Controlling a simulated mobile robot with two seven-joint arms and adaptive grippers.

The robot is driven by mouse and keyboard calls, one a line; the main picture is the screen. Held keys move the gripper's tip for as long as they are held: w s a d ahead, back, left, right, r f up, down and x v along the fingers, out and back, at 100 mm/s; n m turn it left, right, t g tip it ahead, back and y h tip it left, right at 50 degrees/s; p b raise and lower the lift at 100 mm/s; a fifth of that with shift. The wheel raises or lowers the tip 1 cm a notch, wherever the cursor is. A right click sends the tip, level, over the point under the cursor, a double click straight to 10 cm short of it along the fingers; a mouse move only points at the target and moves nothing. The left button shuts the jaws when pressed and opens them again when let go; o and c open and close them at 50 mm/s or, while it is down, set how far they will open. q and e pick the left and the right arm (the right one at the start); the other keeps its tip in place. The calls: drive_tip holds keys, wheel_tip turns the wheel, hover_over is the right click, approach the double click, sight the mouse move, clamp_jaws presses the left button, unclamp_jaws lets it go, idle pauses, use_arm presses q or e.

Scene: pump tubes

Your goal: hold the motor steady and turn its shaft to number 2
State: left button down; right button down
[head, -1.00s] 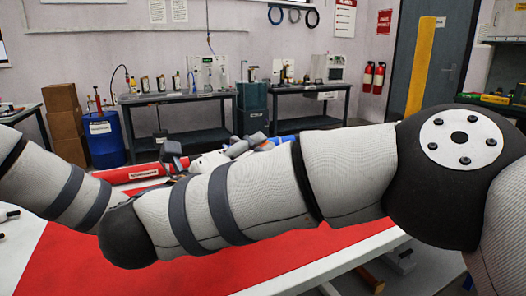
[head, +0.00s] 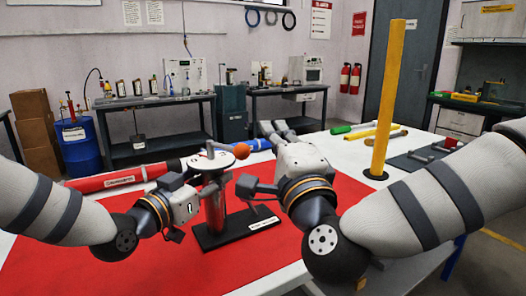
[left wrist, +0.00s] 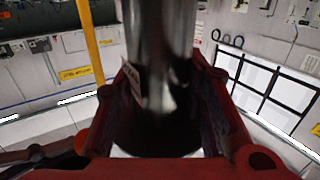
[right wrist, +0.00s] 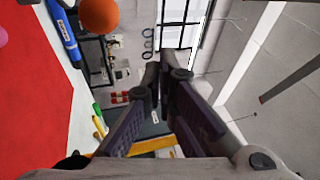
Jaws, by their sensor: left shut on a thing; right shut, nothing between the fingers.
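The motor (head: 214,205) stands upright on a dark base plate (head: 212,238) on the red mat. A pale disc (head: 197,162) is on top, with a grey crank ending in an orange ball (head: 241,151); numbers on the disc are too small to read. My left gripper (head: 207,196) is shut on the motor's column, which shows as a shiny cylinder (left wrist: 165,50) between its fingers in the left wrist view. My right gripper (head: 275,129) is shut and empty, right of the orange ball and apart from it. The ball also shows in the right wrist view (right wrist: 98,14).
A red tube (head: 115,180) and a blue tube (head: 258,145) lie along the mat's far edge. A yellow post (head: 388,95) stands on the table at right, near a green-handled tool (head: 342,129) and other tools. The front of the red mat (head: 130,275) is clear.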

drive_tip(key=s+d+f+n+g+y, duration=0.2)
drive_tip(key=s+d+f+n+g, duration=0.1)
drive_tip(key=s+d+n, duration=0.15)
drive_tip(key=w+a, duration=0.5)
drive_tip(key=w, duration=0.1)
drive_tip(key=shift+w+a+f, duration=0.35)
drive_tip(key=shift+a+f, duration=0.05)
drive_tip(key=shift+s+a+m, duration=0.1)
drive_tip(key=shift+a+m, duration=0.05)
drive_tip(key=shift+m, duration=0.2)
drive_tip(key=shift+s+a+m+h, duration=0.15)
drive_tip(key=shift+s+m+h, duration=0.15)
drive_tip(key=shift+h, duration=0.2)
